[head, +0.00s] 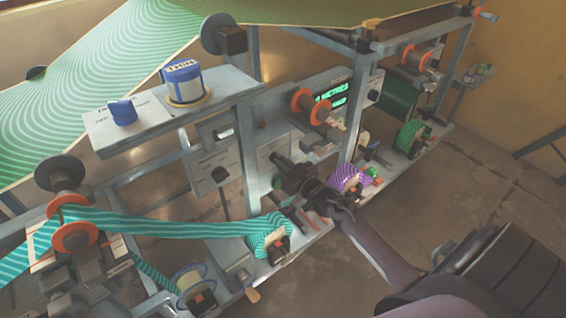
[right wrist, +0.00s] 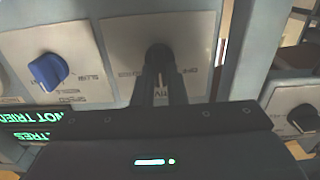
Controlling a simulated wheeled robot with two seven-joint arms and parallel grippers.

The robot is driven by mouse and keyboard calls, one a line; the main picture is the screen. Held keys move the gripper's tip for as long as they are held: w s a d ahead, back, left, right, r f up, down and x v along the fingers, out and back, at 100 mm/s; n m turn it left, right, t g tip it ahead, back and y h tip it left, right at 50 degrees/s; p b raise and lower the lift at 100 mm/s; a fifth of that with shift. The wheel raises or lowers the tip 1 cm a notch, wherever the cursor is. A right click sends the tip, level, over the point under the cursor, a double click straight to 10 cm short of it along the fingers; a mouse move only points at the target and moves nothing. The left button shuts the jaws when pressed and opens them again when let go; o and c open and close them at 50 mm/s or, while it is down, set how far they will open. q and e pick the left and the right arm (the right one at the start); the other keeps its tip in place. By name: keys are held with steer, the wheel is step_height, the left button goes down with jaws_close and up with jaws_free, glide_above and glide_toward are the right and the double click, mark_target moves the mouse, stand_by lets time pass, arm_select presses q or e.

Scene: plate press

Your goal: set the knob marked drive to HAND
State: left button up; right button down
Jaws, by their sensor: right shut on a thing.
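My right gripper (head: 284,168) reaches up to a pale label plate (head: 268,153) on the machine's frame in the head view. In the right wrist view its two dark fingers (right wrist: 160,82) are shut on a dark round knob (right wrist: 158,56) on a pale plate (right wrist: 190,38). The fingers cover part of the plate's lettering. A word under the knob is partly hidden and could be DRIVE. I cannot read which setting the knob points to. My left gripper is not in view.
A blue knob (right wrist: 48,70) sits on the neighbouring plate, above a green-lettered display (right wrist: 30,118). Another knob (right wrist: 302,117) is at the right. In the head view, a teal striped roll (head: 268,238) and a purple striped roll (head: 350,178) stand near my right arm. Open floor (head: 480,180) lies right.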

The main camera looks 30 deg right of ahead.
stand_by(0.5)
steer(key=c, duration=1.5)
jaws_free()
steer(key=shift+o, duration=0.2)
steer(key=shift+s, duration=0.15)
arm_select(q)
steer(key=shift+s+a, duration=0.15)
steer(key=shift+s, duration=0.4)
arm_select(e)
steer(key=s, duration=0.7)
steer(key=shift+s+d, duration=0.3)
steer(key=shift+d, duration=0.05)
